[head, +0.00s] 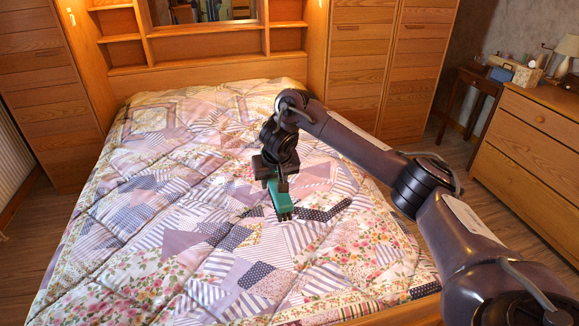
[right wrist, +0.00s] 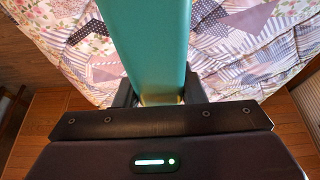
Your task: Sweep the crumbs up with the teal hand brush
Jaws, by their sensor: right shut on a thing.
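The teal hand brush (head: 279,198) is held by my right gripper (head: 282,181) over the patchwork quilt, with dark bristles at its near end. In the right wrist view the teal brush (right wrist: 152,45) stands between the two fingers of my right gripper (right wrist: 158,92), which are shut on it. I cannot tell whether the bristles touch the quilt. I cannot make out any crumbs against the quilt's busy pattern. My left gripper is in neither view.
The quilted bed (head: 130,215) fills the middle, with a wooden headboard shelf (head: 190,45) behind it. Tall wooden cabinets (head: 358,70) stand on both sides. A chest of drawers (head: 530,130) and a small side table (head: 470,82) are at the right.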

